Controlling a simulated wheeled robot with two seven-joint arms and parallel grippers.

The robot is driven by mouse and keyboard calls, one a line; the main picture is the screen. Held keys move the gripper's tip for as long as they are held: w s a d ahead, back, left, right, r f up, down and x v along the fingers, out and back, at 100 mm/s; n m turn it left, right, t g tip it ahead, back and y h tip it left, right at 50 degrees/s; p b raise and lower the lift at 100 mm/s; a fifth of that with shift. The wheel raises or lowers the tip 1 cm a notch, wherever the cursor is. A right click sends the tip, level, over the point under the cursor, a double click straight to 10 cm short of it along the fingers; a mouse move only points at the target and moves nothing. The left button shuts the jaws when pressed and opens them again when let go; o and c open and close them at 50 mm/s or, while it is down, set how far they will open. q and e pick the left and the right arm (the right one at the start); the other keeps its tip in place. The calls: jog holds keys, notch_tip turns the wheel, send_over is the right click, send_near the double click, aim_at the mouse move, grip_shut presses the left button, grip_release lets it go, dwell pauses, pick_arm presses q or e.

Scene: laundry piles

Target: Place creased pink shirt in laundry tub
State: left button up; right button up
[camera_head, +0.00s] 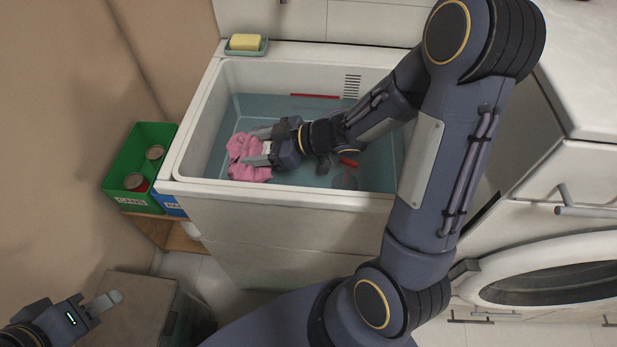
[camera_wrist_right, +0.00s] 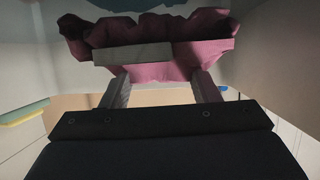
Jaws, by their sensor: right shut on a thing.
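The pink shirt (camera_head: 248,158) is a crumpled bundle inside the white laundry tub (camera_head: 191,153), at its left end, over blue-grey water. My right gripper (camera_head: 262,147) reaches into the tub from the right and is shut on the shirt. In the right wrist view the shirt (camera_wrist_right: 150,70) hangs across both fingertips, looking dark pink in shade, and the right gripper (camera_wrist_right: 161,88) shows below it. I cannot tell whether the shirt touches the water. My left gripper (camera_head: 103,302) is at the lower left, away from the tub, and its jaw opening is unclear.
Yellow soap (camera_head: 245,42) sits on a teal dish (camera_head: 247,50) at the tub's back left corner. A green bin (camera_head: 120,165) with cans stands left of the tub. A red object (camera_head: 348,161) is in the tub. A front-loading washer (camera_head: 555,270) is at right.

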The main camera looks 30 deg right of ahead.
jog(key=shift+s+d+f+n, duration=0.2)
jog(key=shift+d+f+n, duration=0.1)
jog(key=shift+f, duration=0.1)
jog(key=shift+g, duration=0.5)
jog(key=f+b, duration=0.2)
jog(key=f, duration=0.3)
jog(key=shift+s+f+b, duration=0.15)
jog(key=shift+s+b, duration=0.05)
jog(key=shift+b, duration=0.1)
jog(key=shift+f+b, duration=0.75)
jog(key=shift+f, duration=1.65)
jog(key=shift+r, duration=0.1)
jog(key=o, duration=1.1)
jog(key=shift+c, duration=0.2)
jog(key=shift+d+r, duration=0.1)
jog(key=shift+d, duration=0.1)
jog(key=p+v, duration=0.1)
jog(key=v, duration=0.6)
jog(key=shift+s+p, duration=0.15)
jog(key=shift+p, duration=0.2)
